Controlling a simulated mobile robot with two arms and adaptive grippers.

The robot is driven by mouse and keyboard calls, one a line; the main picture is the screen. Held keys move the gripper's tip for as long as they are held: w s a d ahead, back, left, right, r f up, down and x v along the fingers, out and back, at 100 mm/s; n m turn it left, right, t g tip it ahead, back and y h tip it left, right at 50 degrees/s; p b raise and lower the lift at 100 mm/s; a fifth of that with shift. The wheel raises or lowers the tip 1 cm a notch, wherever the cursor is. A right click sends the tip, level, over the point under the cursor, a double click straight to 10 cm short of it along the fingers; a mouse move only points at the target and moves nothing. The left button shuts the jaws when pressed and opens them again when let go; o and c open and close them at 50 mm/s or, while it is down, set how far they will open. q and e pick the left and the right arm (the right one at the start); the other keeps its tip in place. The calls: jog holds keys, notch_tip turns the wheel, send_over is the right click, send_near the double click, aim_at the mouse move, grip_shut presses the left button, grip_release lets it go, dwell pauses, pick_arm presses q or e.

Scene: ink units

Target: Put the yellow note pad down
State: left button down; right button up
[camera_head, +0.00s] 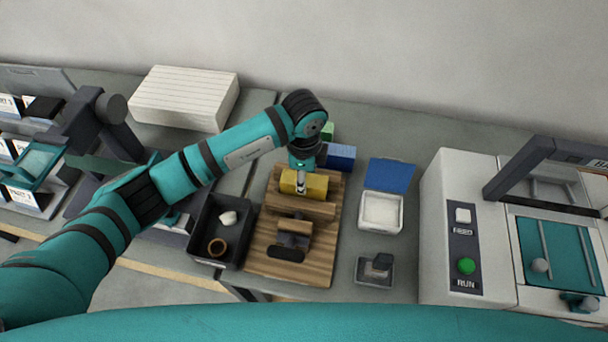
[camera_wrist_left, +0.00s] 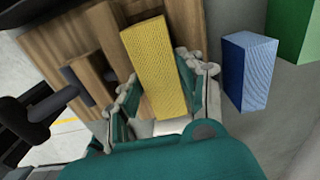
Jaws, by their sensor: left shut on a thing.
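The yellow note pad (camera_head: 317,187) is a block-like pad over the back part of a wooden stand (camera_head: 262,262), behind its raised wooden bar. It also shows in the left wrist view (camera_wrist_left: 152,62), long and upright in the picture, between the fingers. My left gripper (camera_head: 300,186) reaches down from above and is shut on the pad; its fingers also show in the wrist view (camera_wrist_left: 162,98). I cannot tell whether the pad's underside touches the wood. My right gripper is not in view.
A blue block (camera_head: 341,157) and a green block (camera_head: 327,131) stand just behind the pad. A black tray (camera_head: 205,245) lies left of the stand. A white box (camera_head: 381,212) with a blue lid and a stamp-like item (camera_head: 375,268) are at right, before a machine (camera_head: 440,230).

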pick_arm(q)
jog(key=shift+f, duration=0.35)
jog(key=shift+f, duration=0.2)
jog(key=c, duration=0.8)
grip_release()
jog(key=shift+r, duration=0.1)
